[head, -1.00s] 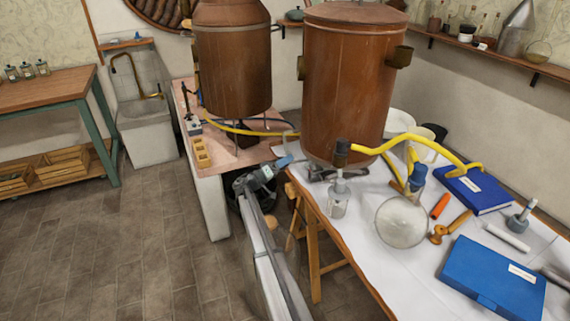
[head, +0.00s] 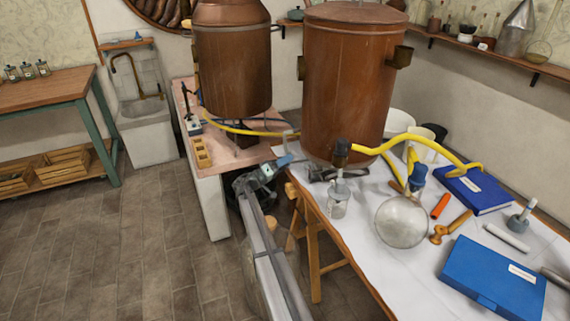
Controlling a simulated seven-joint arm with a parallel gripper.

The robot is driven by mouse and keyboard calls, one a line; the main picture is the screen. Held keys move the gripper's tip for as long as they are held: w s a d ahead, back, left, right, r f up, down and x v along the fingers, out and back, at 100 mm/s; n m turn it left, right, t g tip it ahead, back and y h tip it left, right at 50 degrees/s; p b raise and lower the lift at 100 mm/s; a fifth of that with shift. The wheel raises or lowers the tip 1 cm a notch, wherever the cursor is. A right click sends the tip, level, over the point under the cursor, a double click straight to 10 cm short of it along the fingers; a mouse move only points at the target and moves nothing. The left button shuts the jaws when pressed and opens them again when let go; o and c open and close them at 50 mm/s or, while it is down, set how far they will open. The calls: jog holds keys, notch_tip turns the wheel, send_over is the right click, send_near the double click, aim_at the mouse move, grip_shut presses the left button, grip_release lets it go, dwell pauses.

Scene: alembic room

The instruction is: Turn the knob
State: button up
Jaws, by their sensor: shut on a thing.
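My gripper (head: 284,161) is at the gap between the two benches, low in front of the large copper still (head: 345,80). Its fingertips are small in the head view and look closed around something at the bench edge. The knob is too small and too covered by the fingers to make out clearly. A dark metal stand or burner (head: 335,173) sits under the still, just right of the gripper.
The white-topped bench (head: 355,245) on the right holds a round glass flask (head: 402,222), a small bottle (head: 339,200), a yellow hose (head: 400,146) and a blue case (head: 493,278). A second copper still (head: 232,70) stands behind left. The tiled floor at left is clear.

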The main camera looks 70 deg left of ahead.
jog(key=shift+f+n+g+y, duration=0.1)
jog(key=shift+n+g+y, duration=0.45)
jog(key=shift+n, duration=1.35)
jog(key=o, duration=1)
jog(key=shift+c, duration=0.2)
jog(key=shift+m+h, duration=0.25)
jog(key=shift+m, duration=0.05)
